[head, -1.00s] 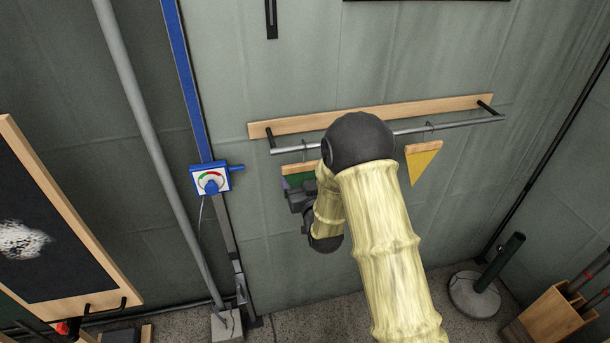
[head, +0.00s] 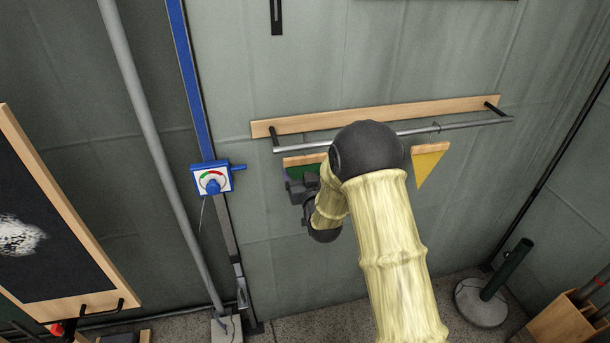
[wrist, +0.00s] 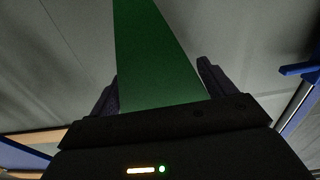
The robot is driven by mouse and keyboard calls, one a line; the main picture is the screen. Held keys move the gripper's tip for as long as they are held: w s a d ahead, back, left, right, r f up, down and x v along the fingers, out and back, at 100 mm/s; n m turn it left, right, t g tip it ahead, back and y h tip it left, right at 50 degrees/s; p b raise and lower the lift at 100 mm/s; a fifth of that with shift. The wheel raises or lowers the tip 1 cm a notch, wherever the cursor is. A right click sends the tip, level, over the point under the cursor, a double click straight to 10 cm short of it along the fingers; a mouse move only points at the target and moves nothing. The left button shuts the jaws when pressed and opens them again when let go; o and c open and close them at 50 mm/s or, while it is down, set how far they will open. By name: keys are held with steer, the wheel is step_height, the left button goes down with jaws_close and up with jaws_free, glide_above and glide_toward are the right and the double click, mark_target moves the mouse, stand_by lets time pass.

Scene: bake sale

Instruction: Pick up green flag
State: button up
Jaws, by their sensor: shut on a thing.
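The green flag (head: 303,171) has a wooden strip along its top and shows just below the metal rail (head: 340,142), at the rail's left part. My gripper (head: 302,186) is shut on the green flag; my arm hides part of the grip and the flag's right side. In the wrist view the green flag (wrist: 155,62) rises as a tapering band between the two dark fingers. I cannot make out whether its hook still touches the rail.
A yellow flag (head: 427,167) hangs from the rail's right part. A blue dial box (head: 212,179) on a blue post stands to the left. A chalkboard (head: 45,230) is at far left. A round-based post (head: 482,302) and wooden crate (head: 560,322) are lower right.

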step_height(320, 180, down, 6)
steer(key=w+b, duration=0.1)
steer(key=b, duration=0.1)
steer(key=b+v, duration=0.3)
steer(key=v, duration=1.2)
steer(key=shift+s+a, duration=0.2)
steer(key=shift+s, duration=0.2)
steer(key=shift+r, duration=0.1)
steer(key=w+d+f+m+h, duration=0.2)
steer(key=d+f+m+h, duration=0.4)
steer(key=d+f+h, duration=0.4)
steer(key=d+f, duration=0.1)
steer(key=d, duration=0.3)
steer(key=shift+w+d+m, duration=0.3)
steer(key=shift+w+d+f, duration=0.1)
steer(key=shift+f, duration=0.05)
